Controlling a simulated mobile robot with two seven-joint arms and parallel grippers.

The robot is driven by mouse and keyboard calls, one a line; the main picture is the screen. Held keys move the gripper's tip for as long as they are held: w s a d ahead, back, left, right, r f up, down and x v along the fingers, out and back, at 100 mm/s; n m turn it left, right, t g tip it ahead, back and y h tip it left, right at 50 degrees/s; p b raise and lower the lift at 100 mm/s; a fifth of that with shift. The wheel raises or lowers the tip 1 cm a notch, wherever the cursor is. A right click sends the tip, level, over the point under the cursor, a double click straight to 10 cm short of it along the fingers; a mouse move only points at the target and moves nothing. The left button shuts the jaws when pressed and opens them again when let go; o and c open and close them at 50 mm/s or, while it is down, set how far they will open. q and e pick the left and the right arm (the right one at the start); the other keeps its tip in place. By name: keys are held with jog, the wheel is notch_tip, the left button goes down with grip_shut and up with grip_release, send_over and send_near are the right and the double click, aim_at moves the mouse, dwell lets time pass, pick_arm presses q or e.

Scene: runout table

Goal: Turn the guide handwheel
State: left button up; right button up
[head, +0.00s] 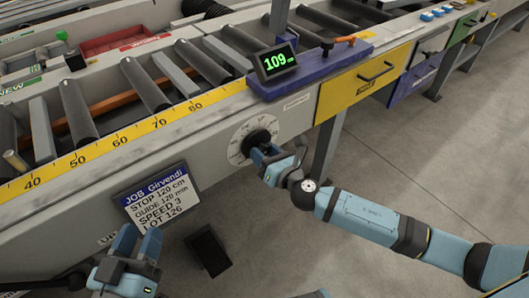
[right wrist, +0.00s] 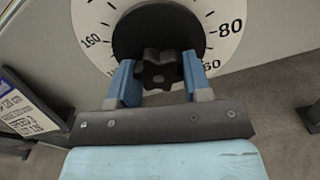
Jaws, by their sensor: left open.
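The guide handwheel (head: 257,141) is a black wheel on a white numbered dial (head: 236,150) on the table's grey side. In the right wrist view its lobed black knob (right wrist: 158,68) stands in front of a round black disc. My right gripper (head: 268,158) is at the handwheel, its two blue fingers (right wrist: 160,80) on either side of the knob and seemingly touching it. Dial numbers 160, 80 and 60 show there; no pointer is readable. My left gripper (head: 138,243) is open and empty at the lower left, below the job screen.
The job screen (head: 157,198) reads stop 120 cm, guide 120 mm, speed 3, lot 126. A green display (head: 278,62) reads 109 cm on the blue stop block (head: 315,72). A yellow drawer (head: 365,85) is right of the handwheel. A dark box (head: 208,250) stands below.

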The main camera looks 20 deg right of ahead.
jog(key=c, duration=0.3)
